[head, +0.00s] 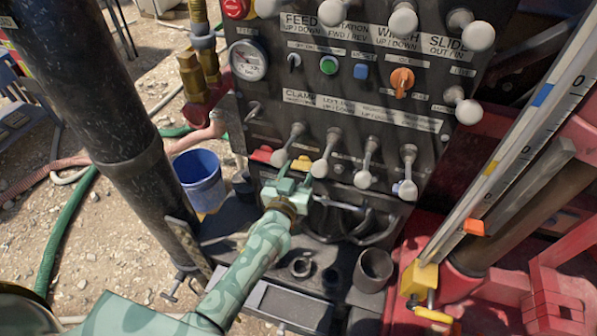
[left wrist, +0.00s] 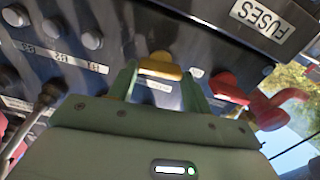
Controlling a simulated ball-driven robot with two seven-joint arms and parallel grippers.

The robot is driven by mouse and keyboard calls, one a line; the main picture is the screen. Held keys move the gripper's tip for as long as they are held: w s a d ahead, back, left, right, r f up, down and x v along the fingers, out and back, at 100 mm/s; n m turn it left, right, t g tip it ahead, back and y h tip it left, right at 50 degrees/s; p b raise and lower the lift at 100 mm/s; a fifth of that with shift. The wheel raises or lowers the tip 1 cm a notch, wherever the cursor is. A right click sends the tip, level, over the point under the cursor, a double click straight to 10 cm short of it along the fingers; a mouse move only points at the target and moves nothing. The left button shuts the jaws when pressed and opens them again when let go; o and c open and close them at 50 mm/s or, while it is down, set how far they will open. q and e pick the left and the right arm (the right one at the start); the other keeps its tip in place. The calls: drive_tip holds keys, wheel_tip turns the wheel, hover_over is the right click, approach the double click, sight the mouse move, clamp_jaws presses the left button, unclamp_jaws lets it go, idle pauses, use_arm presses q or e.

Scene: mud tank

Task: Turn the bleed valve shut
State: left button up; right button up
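My left gripper (head: 293,174) is in front of the lower control panel, just below a small yellow handle (head: 303,162). A red handle (head: 262,154) sits to its left. In the left wrist view my gripper's two green fingers (left wrist: 159,82) stand apart, with the yellow handle (left wrist: 160,67) between and just beyond their tips. I cannot tell whether they touch it. The red handle (left wrist: 228,88) is to the right there. No readable label shows which handle is the bleed valve. My right gripper is not in view.
Several grey-knobbed levers (head: 320,168) stick out close to the right of my gripper. A pressure gauge (head: 248,60) and an orange rotary knob (head: 402,80) are higher on the panel. A blue bucket (head: 200,180) stands at left. A grey cup (head: 373,268) sits below.

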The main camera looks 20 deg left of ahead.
use_arm(q)
drive_tip(key=c, duration=0.4)
drive_tip(key=shift+o, duration=0.2)
drive_tip(key=shift+n, duration=0.4)
drive_tip(key=n+p, duration=0.1)
drive_tip(key=n, duration=0.1)
drive_tip(key=shift+n, duration=0.4)
drive_tip(key=n, duration=0.3)
drive_tip(key=shift+a+n+p, duration=0.1)
drive_tip(key=shift+n+p, duration=0.2)
drive_tip(key=shift+p, duration=0.05)
drive_tip(key=n, duration=0.4)
drive_tip(key=shift+f+n, duration=0.15)
drive_tip(key=shift+n, duration=0.15)
drive_tip(key=n, duration=0.4)
drive_tip(key=shift+f+n, duration=0.1)
drive_tip(key=shift+n, duration=0.2)
